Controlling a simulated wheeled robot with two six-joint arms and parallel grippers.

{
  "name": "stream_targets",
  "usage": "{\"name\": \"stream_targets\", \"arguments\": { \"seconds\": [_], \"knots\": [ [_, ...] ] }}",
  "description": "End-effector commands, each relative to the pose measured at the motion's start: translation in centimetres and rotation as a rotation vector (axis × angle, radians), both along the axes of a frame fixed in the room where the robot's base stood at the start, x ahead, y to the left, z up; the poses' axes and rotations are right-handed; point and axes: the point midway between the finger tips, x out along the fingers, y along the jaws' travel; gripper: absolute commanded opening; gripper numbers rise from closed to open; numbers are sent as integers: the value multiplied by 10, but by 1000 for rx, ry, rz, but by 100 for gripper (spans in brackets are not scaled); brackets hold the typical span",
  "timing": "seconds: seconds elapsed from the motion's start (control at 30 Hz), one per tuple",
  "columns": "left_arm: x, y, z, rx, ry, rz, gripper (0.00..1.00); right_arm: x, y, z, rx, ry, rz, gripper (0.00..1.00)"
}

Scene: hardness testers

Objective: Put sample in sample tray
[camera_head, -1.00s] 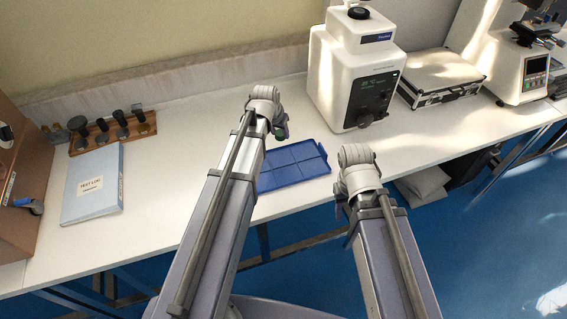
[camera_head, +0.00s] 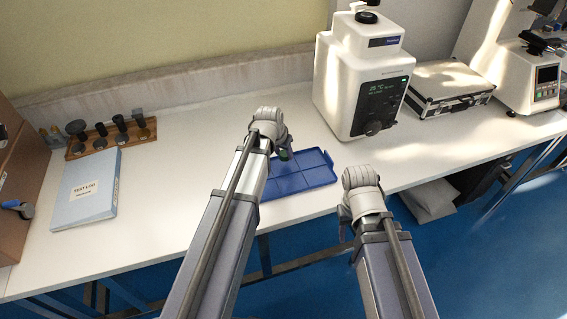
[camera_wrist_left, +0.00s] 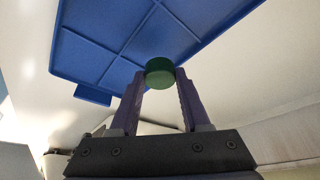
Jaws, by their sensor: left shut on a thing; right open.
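The sample is a small dark green disc (camera_wrist_left: 160,72). In the left wrist view it is held between the two fingertips of my left gripper (camera_wrist_left: 160,84), which is shut on it. The sample tray is a flat blue tray with raised dividers (camera_head: 318,177) on the table's front part. It also shows in the left wrist view (camera_wrist_left: 95,55), with the disc in front of its edge. In the head view my left gripper (camera_head: 284,154) is over the tray's left rear part, and the wrist hides part of the tray. My right gripper's fingers are mostly hidden behind its wrist (camera_head: 345,215), right of the tray near the table edge.
A white tester (camera_head: 345,90) stands behind the tray, with a metal case (camera_head: 450,82) to its right and another tester (camera_head: 520,75) beyond. A blue test log binder (camera_head: 88,190) and a wooden rack (camera_head: 105,142) are at the left. The table between binder and left arm is clear.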

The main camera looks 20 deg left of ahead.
Motion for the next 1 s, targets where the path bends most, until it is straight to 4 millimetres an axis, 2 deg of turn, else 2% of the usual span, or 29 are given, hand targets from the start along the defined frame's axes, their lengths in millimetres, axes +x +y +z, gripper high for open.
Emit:
{"name": "stream_targets", "arguments": {
  "seconds": [0.3,0.77,0.8,1.0],
  "knots": [
    [0,0,-37,0,0,0,0,0,0,-37,0,0,0,48],
    [0,0,-41,0,0,0,0,0,0,-41,0,0,0,48],
    [0,0,-39,0,0,0,51,0,0,-39,0,0,0,48],
    [0,0,-39,0,0,0,74,0,0,-39,0,0,0,48]
  ]
}}
